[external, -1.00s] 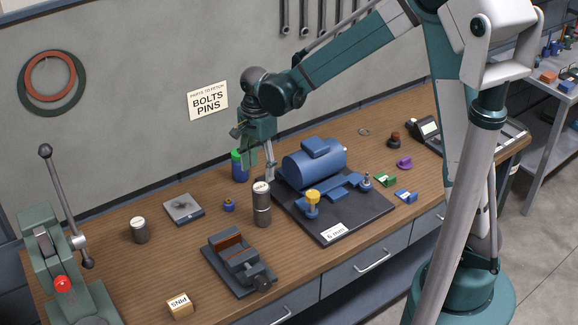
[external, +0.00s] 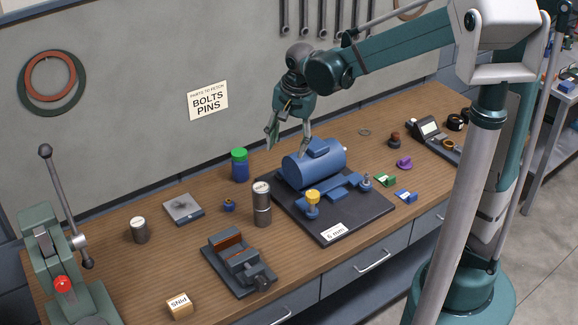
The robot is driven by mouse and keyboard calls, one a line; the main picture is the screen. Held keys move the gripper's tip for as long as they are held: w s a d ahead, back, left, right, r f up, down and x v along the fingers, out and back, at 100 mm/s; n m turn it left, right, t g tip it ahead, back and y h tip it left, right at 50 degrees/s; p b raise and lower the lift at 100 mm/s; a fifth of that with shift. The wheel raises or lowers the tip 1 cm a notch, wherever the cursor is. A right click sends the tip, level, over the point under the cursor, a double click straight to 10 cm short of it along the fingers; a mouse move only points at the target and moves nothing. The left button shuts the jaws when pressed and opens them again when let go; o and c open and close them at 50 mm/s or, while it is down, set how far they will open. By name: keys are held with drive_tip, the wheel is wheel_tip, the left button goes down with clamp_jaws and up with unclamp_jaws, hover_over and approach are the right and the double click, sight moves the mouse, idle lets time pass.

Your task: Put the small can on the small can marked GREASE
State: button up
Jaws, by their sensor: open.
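Two small grey metal cans stand upright, one on top of the other, near the middle of the bench. The upper can (external: 262,191) sits squarely on the lower can (external: 263,215), as far as this view shows. Another small grey can (external: 139,230) stands alone at the left. The cans' labels are too small to read, so I cannot tell which is marked GREASE. My gripper (external: 286,148) is open and empty, up and to the right of the stack, apart from it, in front of the wall and by the blue motor.
The blue motor (external: 314,166) stands on a dark plate (external: 350,226) right of the stack. A green-lidded blue jar (external: 240,167) is behind the stack. A vise (external: 240,264) is in front. A grey square plate (external: 183,209) and a PINS box (external: 179,305) are left.

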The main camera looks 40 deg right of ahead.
drive_tip(key=s+d+r+n+t, duration=0.2)
drive_tip(key=s+d+r+n, duration=0.2)
drive_tip(key=s, duration=0.5)
drive_tip(key=s+d+r+n+t, duration=0.3)
drive_tip(key=s+d+n, duration=0.4)
drive_tip(key=s, duration=0.3)
drive_tip(key=shift+s+d+r+n, duration=0.15)
drive_tip(key=shift+d+r+n, duration=0.2)
drive_tip(key=shift+d, duration=0.35)
